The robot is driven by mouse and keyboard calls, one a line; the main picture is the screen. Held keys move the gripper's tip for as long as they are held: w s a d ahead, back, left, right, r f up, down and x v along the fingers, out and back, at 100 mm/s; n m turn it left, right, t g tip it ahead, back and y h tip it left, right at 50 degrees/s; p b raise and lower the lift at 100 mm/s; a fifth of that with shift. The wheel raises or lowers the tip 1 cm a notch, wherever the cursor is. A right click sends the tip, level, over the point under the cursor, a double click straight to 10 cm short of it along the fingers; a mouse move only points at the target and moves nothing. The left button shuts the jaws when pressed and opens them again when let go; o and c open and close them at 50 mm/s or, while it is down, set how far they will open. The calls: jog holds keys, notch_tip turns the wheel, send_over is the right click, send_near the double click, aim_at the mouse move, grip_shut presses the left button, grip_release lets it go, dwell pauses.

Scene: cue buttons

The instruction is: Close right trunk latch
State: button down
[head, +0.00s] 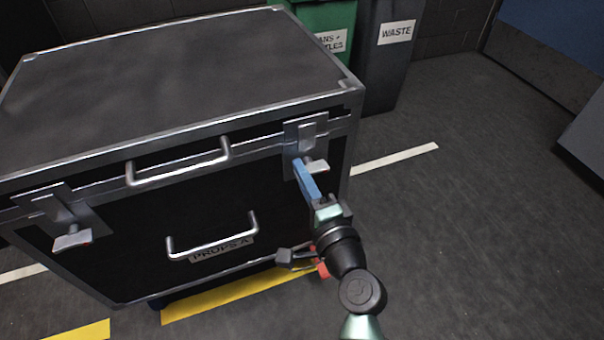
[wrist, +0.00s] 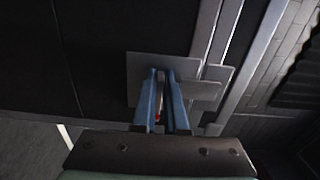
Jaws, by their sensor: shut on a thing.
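The black trunk (head: 130,245) has silver edges, with its lid down. The right trunk latch (head: 317,167) is a pale tab below a silver plate (head: 303,131) at the trunk's right front. My gripper (head: 298,164) has blue fingers and reaches up to this latch from the front. In the wrist view its two fingertips (wrist: 161,72) lie over the latch's metal plate (wrist: 137,66), close together. The gripper is shut on the right trunk latch. The fingers hide part of the latch, and a small red spot shows between them.
A left latch (head: 73,238) hangs at the trunk's left front. Two silver handles, an upper one (head: 180,166) and a lower one (head: 212,246), stick out between the latches. A green bin (head: 322,15) and a grey waste bin (head: 388,65) stand behind.

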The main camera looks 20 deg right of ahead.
jog(key=c, duration=1)
grip_release()
jog(key=shift+o, duration=0.2)
jog(key=s+p, duration=0.2)
jog(key=s, duration=1.1)
jog(key=shift+d, duration=0.2)
